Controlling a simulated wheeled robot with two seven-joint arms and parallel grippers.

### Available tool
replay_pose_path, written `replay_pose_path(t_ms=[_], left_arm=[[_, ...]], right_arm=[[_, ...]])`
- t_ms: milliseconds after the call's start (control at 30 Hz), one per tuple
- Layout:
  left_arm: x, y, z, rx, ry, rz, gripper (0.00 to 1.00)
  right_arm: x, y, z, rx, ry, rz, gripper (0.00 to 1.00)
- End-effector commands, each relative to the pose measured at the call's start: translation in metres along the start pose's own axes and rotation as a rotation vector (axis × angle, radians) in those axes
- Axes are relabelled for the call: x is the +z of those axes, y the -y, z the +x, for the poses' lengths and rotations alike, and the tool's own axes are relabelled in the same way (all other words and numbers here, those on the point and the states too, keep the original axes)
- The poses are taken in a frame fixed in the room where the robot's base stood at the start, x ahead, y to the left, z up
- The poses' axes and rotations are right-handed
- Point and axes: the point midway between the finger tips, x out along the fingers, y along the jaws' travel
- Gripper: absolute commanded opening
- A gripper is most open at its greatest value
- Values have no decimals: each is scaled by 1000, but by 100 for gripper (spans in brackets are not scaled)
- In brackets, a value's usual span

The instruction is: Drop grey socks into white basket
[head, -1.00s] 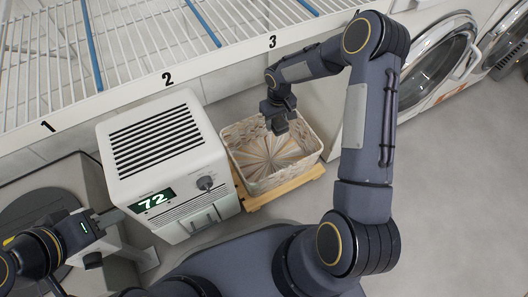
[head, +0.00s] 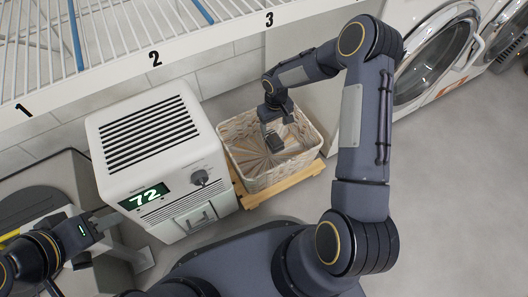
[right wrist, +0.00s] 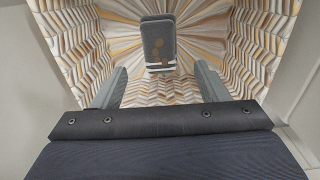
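The white woven basket (head: 232,160) stands on a low wooden base beside the white dehumidifier-like unit. My right gripper (head: 274,122) points down over the basket's inside. In the right wrist view its two fingers (right wrist: 160,86) are spread apart with nothing between the tips. A grey rounded bundle with tan marks, seemingly the grey socks (right wrist: 158,46), shows beyond the fingers against the basket's inside. In the head view the grey socks (head: 274,143) are just below the gripper; whether they rest on the bottom is unclear. My left gripper (head: 108,220) is at the left, its fingers unclear.
The white unit (head: 160,145) with a "72" display stands left of the basket. A wire shelf (head: 110,45) with numbers runs above. Front-loading washers (head: 435,60) stand at the upper right. The grey floor (head: 450,200) at the right is clear.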

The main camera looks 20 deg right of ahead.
Motion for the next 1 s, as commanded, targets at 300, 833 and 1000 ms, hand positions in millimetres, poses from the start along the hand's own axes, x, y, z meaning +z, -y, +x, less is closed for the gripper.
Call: replay_pose_path(t_ms=[300, 833, 1000], left_arm=[[0, 0, 0, 0, 0, 0, 36], [-15, -13, -29, 0, 0, 0, 36], [-16, -14, -32, 0, 0, 0, 36]], right_arm=[[0, 0, 0, 0, 0, 0, 75], [0, 0, -70, 1, -1, 1, 75], [0, 0, -79, 0, 0, -1, 75]])
